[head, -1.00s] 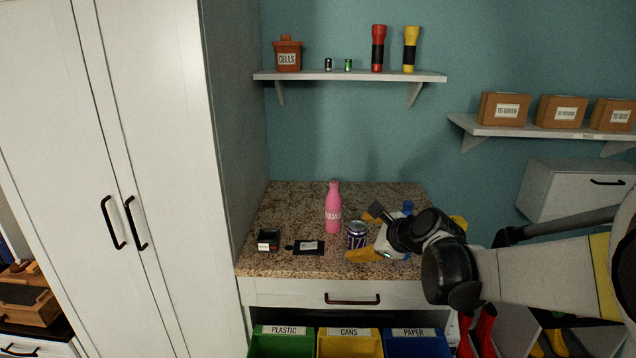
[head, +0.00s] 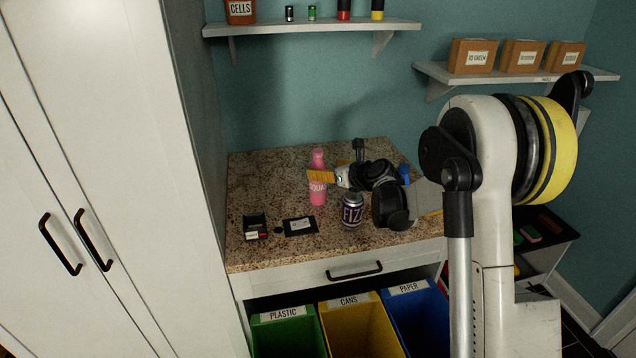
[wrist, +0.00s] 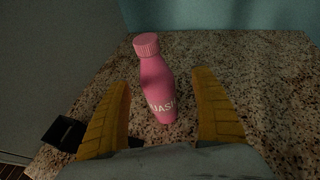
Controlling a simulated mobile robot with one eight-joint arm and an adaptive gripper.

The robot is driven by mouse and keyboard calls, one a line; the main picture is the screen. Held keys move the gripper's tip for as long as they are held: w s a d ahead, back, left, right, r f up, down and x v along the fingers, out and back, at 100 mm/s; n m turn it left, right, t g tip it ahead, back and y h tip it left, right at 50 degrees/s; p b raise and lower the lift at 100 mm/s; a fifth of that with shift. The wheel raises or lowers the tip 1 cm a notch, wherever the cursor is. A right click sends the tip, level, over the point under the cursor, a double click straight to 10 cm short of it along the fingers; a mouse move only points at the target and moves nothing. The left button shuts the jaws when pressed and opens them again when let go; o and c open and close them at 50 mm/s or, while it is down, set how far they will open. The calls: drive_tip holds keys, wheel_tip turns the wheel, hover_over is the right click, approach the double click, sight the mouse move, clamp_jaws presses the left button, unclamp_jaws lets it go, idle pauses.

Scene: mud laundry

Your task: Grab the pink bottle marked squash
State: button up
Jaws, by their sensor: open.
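The pink bottle (head: 317,190) stands upright on the speckled counter, with white lettering that reads as squash. One yellow finger of my gripper (head: 322,175) crosses in front of its upper part in the head view, and the far finger is mostly hidden. In the wrist view the bottle (wrist: 156,85) stands between the two yellow fingers of my gripper (wrist: 162,112). The fingers are wide apart, with visible gaps on both sides, and neither appears to touch the bottle.
A purple can marked FIZ (head: 352,211) stands close in front of the bottle, under my wrist. A black card (head: 299,226) and a small dark box (head: 255,227) lie at the front left. A tall white cabinet (head: 120,180) borders the counter (head: 262,180) on the left.

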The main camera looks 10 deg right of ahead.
drive_tip(key=x, duration=0.2)
drive_tip(key=b+x, duration=0.1)
drive_tip(key=x, duration=0.1)
drive_tip(key=shift+w+a+f, duration=0.15)
drive_tip(key=shift+a+f, duration=0.05)
drive_tip(key=shift+a, duration=0.2)
drive_tip(key=c, duration=1)
drive_tip(key=shift+c, duration=0.2)
